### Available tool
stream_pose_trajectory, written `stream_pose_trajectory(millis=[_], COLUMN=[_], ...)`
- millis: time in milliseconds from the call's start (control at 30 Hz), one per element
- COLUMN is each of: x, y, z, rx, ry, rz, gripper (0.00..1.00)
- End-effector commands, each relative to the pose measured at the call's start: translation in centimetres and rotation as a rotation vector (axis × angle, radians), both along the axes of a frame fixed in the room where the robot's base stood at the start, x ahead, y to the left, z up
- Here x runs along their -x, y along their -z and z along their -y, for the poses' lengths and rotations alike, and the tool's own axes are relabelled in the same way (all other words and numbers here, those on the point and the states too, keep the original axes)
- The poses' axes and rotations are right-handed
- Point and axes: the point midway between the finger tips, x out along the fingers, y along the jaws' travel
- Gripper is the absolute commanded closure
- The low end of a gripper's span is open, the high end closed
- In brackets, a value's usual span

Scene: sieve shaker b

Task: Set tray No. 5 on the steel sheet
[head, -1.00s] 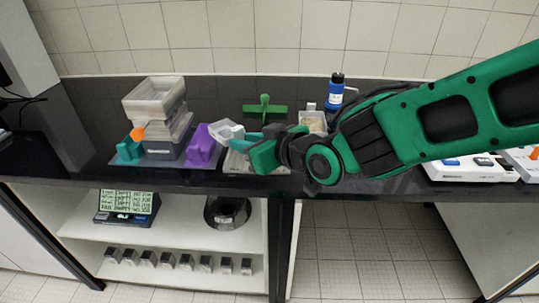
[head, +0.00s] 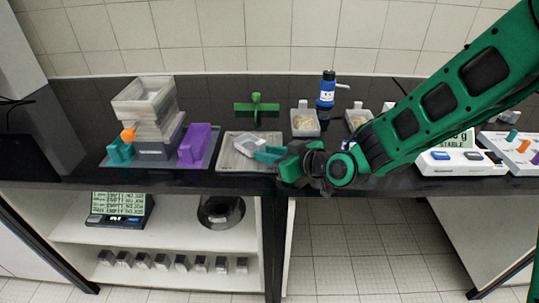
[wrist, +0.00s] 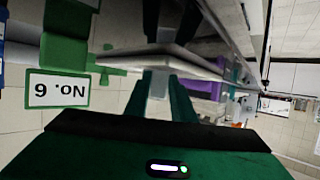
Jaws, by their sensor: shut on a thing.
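My gripper (head: 268,154) is shut on a small clear-grey tray (head: 247,144) in the head view. The tray is tilted and hangs over, or just touches, the pale steel sheet (head: 236,163); I cannot tell whether there is a gap. In the wrist view the fingers (wrist: 158,95) close on a pale part of the tray (wrist: 158,84), with a light slab edge just beyond. No number is readable on the held tray.
Left of the sheet stand a sieve stack (head: 145,105), a teal block (head: 119,151) and a purple block (head: 196,143). Behind it is a green cross-shaped piece (head: 257,108). Filled trays (head: 304,121) and a blue bottle (head: 327,92) stand to the right. The counter's front edge is close.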

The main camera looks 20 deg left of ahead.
Motion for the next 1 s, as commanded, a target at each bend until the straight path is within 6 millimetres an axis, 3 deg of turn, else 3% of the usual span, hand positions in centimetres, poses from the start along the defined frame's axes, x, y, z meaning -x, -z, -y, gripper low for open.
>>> stream_pose_trajectory(millis=[367,400,467,500,833,1000], x=[0.0,0.0,0.0,0.0,0.0,0.8], y=[0.6,0.7,0.6,0.6,0.4,-0.4], z=[0.0,0.0,0.0,0.0,0.0,1.7], rx=[0.0,-0.001,0.0,0.0,-0.001,0.0], ry=[0.001,0.001,0.001,0.001,0.001,0.004], rz=[0.0,0.001,0.002,0.002,0.002,0.002], gripper=[1.0,0.75,0.61,0.59,0.59,0.59])
